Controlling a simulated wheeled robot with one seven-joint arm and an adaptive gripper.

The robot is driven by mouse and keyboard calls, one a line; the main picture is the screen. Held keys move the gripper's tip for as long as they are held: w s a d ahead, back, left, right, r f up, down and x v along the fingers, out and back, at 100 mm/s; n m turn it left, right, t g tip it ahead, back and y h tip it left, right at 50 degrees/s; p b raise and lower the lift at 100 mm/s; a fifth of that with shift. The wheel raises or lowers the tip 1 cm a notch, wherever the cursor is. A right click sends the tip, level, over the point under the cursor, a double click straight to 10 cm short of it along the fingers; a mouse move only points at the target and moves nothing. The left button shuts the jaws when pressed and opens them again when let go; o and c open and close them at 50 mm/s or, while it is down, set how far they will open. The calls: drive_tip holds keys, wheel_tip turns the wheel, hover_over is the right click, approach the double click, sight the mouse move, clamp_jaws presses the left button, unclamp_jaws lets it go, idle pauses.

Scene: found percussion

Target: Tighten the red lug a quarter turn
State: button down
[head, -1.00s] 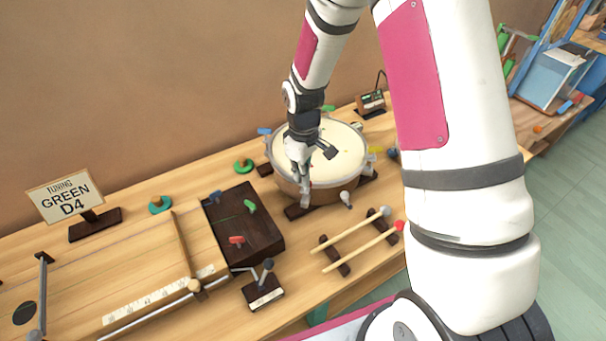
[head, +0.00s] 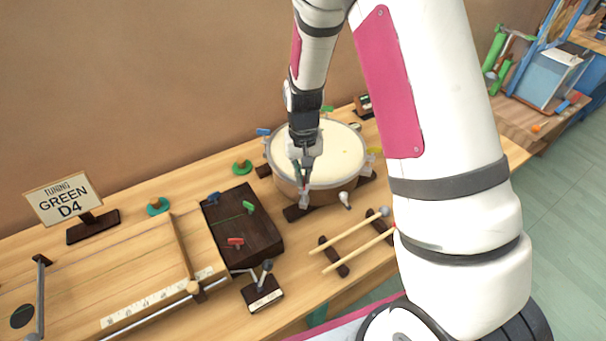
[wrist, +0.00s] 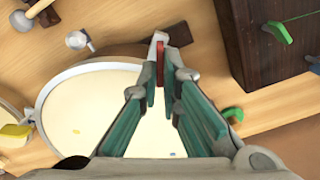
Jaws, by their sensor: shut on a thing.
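The drum (head: 345,152) has a pale round head, a brown shell and several coloured lugs around its rim; its head also shows in the wrist view (wrist: 95,105). My gripper (head: 304,192) points down at the drum's near-left rim. In the wrist view my gripper (wrist: 161,78) has its teal-padded fingers closed on the red lug (wrist: 160,62), which shows as a narrow red strip between the fingertips. In the head view the fingers mostly hide this lug.
A dark block (head: 245,232) with a red peg (head: 236,242) and a green peg stands left of the drum. Mallets (head: 350,233) lie on a rack in front. A grey-white lug (head: 345,198) is close by on the right. A tuning sign (head: 65,198) reads GREEN D4.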

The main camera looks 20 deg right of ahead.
drive_tip(key=shift+m, duration=0.7)
drive_tip(key=c, duration=1.8)
unclamp_jaws()
wheel_tip(320, 180, up, 12)
drive_tip(key=shift+r, duration=0.1)
